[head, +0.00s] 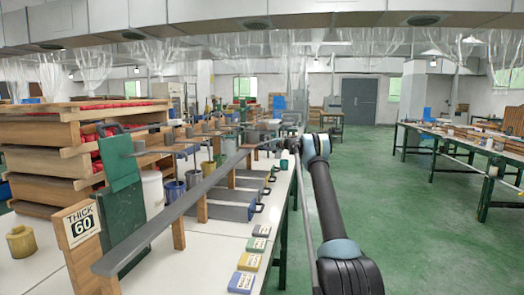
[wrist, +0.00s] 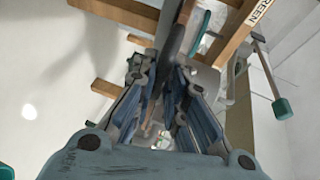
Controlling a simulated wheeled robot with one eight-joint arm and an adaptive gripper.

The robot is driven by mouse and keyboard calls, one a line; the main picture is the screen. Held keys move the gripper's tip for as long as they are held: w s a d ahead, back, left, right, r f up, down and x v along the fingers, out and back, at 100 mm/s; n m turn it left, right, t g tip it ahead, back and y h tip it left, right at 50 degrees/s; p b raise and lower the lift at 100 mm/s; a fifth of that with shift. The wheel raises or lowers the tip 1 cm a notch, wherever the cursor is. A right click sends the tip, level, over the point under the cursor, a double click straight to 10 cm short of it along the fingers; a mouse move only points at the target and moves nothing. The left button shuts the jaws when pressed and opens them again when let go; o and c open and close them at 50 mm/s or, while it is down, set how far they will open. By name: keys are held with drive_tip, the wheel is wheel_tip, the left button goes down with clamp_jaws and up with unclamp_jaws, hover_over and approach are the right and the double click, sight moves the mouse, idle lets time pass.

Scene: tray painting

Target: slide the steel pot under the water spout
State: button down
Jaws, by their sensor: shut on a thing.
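My gripper (wrist: 168,95) fills the middle of the wrist view, its fingers closed on a dark, narrow bar (wrist: 178,42). I cannot tell whether this bar is part of the steel pot. In the head view my arm reaches forward along the right edge of the long table (head: 215,262), and I cannot make out the fingers. A grey container (head: 193,179), possibly the steel pot, stands among other cans on the table. I cannot pick out the water spout with certainty.
A long grey rail (head: 165,218) on wooden posts runs along the table. Stacked wooden trays (head: 45,132) stand at left. Small colored blocks (head: 249,262) line the table's right edge. Wooden bars (wrist: 128,12) and a green-handled lever (wrist: 282,108) are near my gripper. Green floor (head: 420,230) is open at right.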

drive_tip(key=shift+w+f, duration=0.1)
drive_tip(key=shift+f, duration=0.1)
drive_tip(key=c, duration=1.7)
unclamp_jaws()
drive_tip(key=shift+w+f, duration=0.15)
drive_tip(key=shift+o, duration=0.2)
drive_tip(key=shift+a, duration=0.15)
drive_tip(key=v, duration=1.2)
